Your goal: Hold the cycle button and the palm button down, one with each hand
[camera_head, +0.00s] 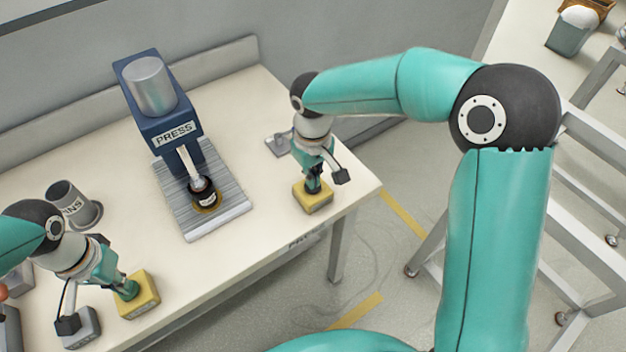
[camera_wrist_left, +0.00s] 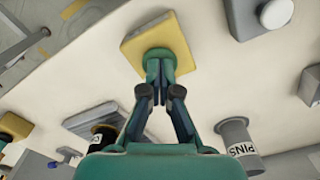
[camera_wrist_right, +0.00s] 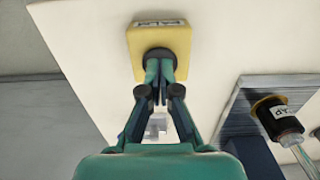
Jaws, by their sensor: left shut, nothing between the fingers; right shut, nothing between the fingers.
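The cycle button is a yellow box (camera_head: 143,302) with a green top (camera_wrist_left: 157,54), at the front left of the table. My left gripper (camera_head: 127,287) is shut and empty, its fingertips pointing down on the green top. The palm button is a yellow box (camera_head: 318,203) near the table's right corner. In the right wrist view its label reads PALM and its top is a dark round button (camera_wrist_right: 159,54). My right gripper (camera_head: 313,183) is shut and empty, with its fingertips on that dark top. The fingers partly hide both tops, so I cannot tell how far either is pressed.
A blue press (camera_head: 161,112) on a ribbed grey plate (camera_head: 221,221) stands between the two buttons. A grey PINS cup (camera_head: 66,196) stands behind my left gripper. Grey boxes (camera_head: 80,329) lie at the left. The front middle of the table is clear.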

